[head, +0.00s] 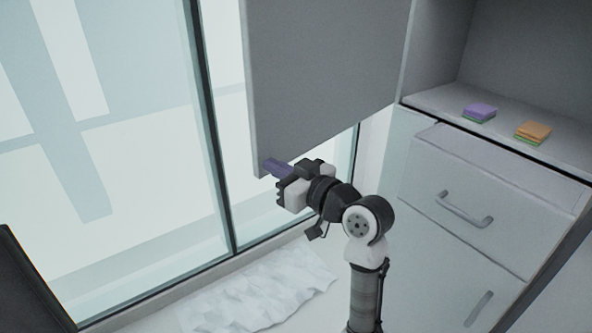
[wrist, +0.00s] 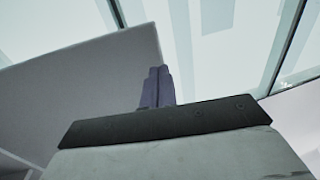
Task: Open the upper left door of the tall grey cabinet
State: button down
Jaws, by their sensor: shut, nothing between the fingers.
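The upper left door (head: 325,75) of the tall grey cabinet (head: 425,155) stands swung out wide to the left, and the compartment beside it is open to view. My gripper (head: 271,165) is at the lower outer corner of the door, its purple fingers closed together with nothing between them. In the wrist view the shut fingers (wrist: 157,86) point up just in front of the door's edge, with the door (wrist: 85,85) filling the left. I cannot tell whether the fingers touch the door. The door's handle is not visible.
A purple sponge (head: 479,112) and an orange sponge (head: 533,132) lie on the open shelf. Below are a drawer (head: 490,195) with a handle and another front with its own handle (head: 479,308). Large glass panes (head: 120,150) stand left. A crumpled white sheet (head: 262,290) lies below.

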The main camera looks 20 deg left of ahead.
jog(key=shift+x, duration=0.9)
jog(key=shift+w+a, duration=0.2)
jog(key=shift+a, duration=0.2)
jog(key=w+a+m+t+h+p, duration=0.1)
jog(key=w+a+t+p, duration=0.1)
jog(key=w+a, duration=0.4)
jog(key=w+a+m+t+h+p, duration=0.1)
jog(key=w+a+m+t+p, duration=0.1)
jog(key=w+a, duration=0.5)
jog(key=a, duration=0.6)
jog(key=shift+w+a+h+p, duration=0.2)
jog(key=shift+a+h+p, duration=0.1)
jog(key=shift+h+p, duration=0.1)
jog(key=shift+s, duration=0.1)
